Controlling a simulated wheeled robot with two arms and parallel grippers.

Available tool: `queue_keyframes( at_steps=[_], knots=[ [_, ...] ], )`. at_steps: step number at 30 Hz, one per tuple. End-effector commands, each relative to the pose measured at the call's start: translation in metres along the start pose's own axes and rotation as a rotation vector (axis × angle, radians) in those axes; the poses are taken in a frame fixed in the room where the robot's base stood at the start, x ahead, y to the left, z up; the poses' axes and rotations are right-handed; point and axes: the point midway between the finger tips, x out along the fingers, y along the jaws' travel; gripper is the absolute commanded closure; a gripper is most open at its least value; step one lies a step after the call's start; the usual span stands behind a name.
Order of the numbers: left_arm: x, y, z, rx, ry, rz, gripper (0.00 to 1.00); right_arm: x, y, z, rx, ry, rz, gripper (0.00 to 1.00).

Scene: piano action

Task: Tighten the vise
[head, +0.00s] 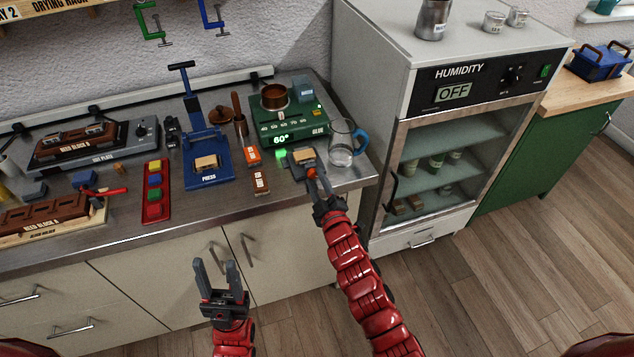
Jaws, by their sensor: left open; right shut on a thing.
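A small grey vise-like fixture (302,157) with a tan block on top stands at the right part of the bench, in front of the green glue unit. An orange-red piece (312,173), which looks like its handle, sticks out toward me. My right gripper (314,182) is shut on this piece; the fingers hide part of it. I cannot tell how close the vise jaws are. My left gripper (214,266) is open and empty, in front of the white cabinet doors and apart from the bench objects.
A glass mug (341,150) with a blue handle stands close right of the fixture. A green glue unit (288,122) reading 60° is behind it. The humidity cabinet (450,140) stands right.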

Motion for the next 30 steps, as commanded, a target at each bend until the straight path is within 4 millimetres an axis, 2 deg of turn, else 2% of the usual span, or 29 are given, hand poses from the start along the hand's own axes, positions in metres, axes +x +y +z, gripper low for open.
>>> queue_keyframes(
  at_steps=[21,30],
  knots=[
    [-0.032,0.002,0.005,0.000,0.000,0.000,0.50,-0.001,-0.005,0.004,0.670,-0.004,-0.001,1.00],
    [-0.047,0.002,0.008,0.000,0.000,0.000,0.50,-0.001,-0.004,0.003,0.871,-0.004,-0.001,1.00]
  ],
)
